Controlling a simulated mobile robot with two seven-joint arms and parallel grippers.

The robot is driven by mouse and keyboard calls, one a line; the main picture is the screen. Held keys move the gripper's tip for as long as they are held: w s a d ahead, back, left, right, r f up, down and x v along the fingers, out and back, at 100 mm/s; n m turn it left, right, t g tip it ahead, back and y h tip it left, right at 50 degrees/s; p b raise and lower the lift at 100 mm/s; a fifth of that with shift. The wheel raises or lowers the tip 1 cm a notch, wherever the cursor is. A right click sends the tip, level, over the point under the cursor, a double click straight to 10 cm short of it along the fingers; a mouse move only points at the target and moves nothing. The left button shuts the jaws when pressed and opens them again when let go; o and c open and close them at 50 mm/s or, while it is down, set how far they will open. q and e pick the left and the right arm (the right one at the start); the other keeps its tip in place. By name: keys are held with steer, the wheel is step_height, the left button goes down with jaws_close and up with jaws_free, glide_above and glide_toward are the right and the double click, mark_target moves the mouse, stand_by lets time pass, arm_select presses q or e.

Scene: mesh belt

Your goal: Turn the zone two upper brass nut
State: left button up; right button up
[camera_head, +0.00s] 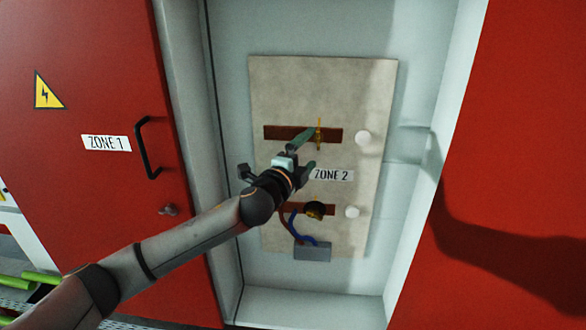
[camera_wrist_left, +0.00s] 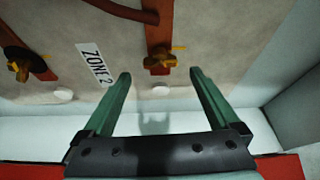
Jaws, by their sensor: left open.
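The zone two upper brass nut (camera_head: 319,133) sits on the upper copper bar (camera_head: 285,133) of the beige panel. In the left wrist view the upper brass nut (camera_wrist_left: 160,60) appears just beyond the gap between my fingertips, with no contact visible. My left gripper (camera_head: 312,148) is open and empty in front of the panel, its green fingers also showing in the left wrist view (camera_wrist_left: 160,74). The ZONE 2 label (camera_head: 332,175) is below the upper bar. The lower brass nut (camera_wrist_left: 20,68) is on the lower bar. My right gripper is out of view.
White round knobs (camera_head: 363,138) (camera_head: 352,212) sit right of the bars. A grey box (camera_head: 312,252) with red and blue wires is below. The pale cabinet's side walls (camera_head: 433,150) flank the panel. The red ZONE 1 door (camera_head: 85,200) with a black handle is at left.

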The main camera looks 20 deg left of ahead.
arm_select(q)
steer(key=s+b, duration=0.1)
steer(key=s, duration=0.7)
steer(key=shift+a, duration=0.45)
steer(key=s+d+f+n+g+h, duration=0.1)
steer(key=s+d+f+n+g, duration=0.2)
steer(key=f, duration=0.5)
steer(key=s+d+f+n+g, duration=0.15)
steer(key=s+f, duration=0.25)
steer(key=f, duration=0.5)
steer(key=s+d+f+n+g+h, duration=0.1)
steer(key=s+d+f+n, duration=0.2)
steer(key=f, duration=0.5)
steer(key=s+a+f+n+g+y, duration=0.1)
steer(key=s+a+f+n+g, duration=0.1)
steer(key=s+f+n, duration=0.7)
steer(key=s+f+g, duration=0.1)
steer(key=s+f, duration=0.6)
steer(key=s, duration=0.4)
steer(key=shift+y, duration=0.3)
